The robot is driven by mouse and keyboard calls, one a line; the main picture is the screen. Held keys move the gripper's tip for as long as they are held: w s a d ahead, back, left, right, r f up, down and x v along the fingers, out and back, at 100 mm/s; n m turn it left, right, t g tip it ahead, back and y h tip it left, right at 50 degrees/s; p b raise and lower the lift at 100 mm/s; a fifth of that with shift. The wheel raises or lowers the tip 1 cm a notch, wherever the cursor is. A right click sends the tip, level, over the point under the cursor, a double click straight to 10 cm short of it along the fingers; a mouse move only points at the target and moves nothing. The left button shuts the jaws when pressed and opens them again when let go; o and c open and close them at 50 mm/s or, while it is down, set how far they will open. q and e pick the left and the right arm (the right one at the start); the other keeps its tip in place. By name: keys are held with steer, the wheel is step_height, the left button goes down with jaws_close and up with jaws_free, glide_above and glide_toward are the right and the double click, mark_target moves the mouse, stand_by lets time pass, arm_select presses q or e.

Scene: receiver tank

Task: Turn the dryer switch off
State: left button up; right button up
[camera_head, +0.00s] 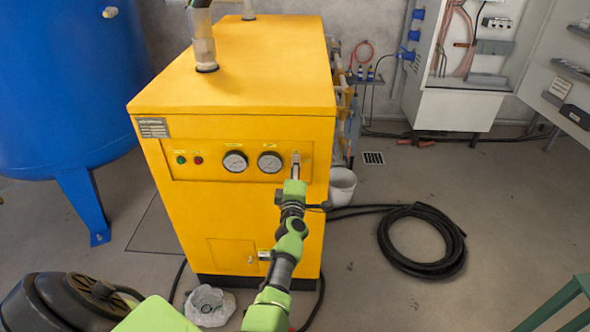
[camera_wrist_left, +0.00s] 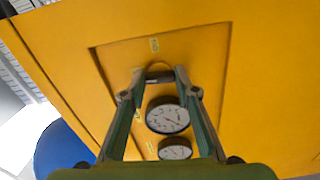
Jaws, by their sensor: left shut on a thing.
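The yellow dryer (camera_head: 240,75) stands in the middle of the head view. Its recessed front panel (camera_head: 215,145) carries two round gauges, a green button and a red button. The dryer switch (camera_wrist_left: 160,74) is at the panel's right end, beyond the gauges. My left gripper (camera_head: 296,166) reaches up to that end of the panel. In the left wrist view its two fingers (camera_wrist_left: 159,82) are on either side of the switch, shut on it. The fingers hide most of the switch in the head view, so I cannot tell its setting. My right gripper is not in view.
A blue tank (camera_head: 62,85) stands to the left. A coiled black hose (camera_head: 385,240) lies on the floor to the right, past a white bucket (camera_head: 341,186). An open cabinet (camera_head: 455,108) is at the back right. A green frame (camera_head: 560,305) shows at the lower right.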

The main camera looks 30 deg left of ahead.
arm_select(q)
steer(key=shift+w+r+n, duration=0.1)
steer(key=shift+r+n, duration=0.05)
steer(key=shift+n, duration=0.35)
steer(key=shift+r, duration=0.1)
steer(key=o, duration=1.1)
steer(key=shift+w+d, duration=0.1)
steer(key=shift+f, duration=0.2)
